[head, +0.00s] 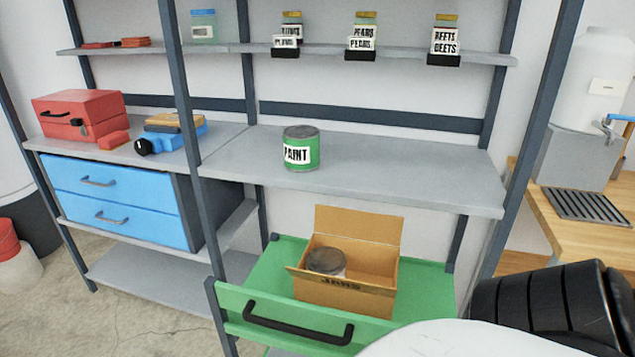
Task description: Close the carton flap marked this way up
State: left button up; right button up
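An open brown cardboard carton (374,297) stands in the green drawer (423,283). Its back flap (357,224) stands up, tilted slightly back, and I see no writing on the side facing me. A strip along the carton's front top edge has dark lettering that looks like "JARS". A jar or can with a grey lid (327,260) sits inside the left part of the carton. I cannot read a "this way up" mark anywhere. Neither of my grippers is in view.
The drawer has a black handle (298,327) in front. A green paint can (301,148) stands on the shelf above. A red toolbox (80,115) and blue drawers (118,205) are at left. A wooden counter (566,232) is at right. Shelf posts rise beside the drawer.

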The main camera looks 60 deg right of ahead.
aim_at(356, 224)
jog(key=i, duration=3.05)
jog(key=z, duration=2.9)
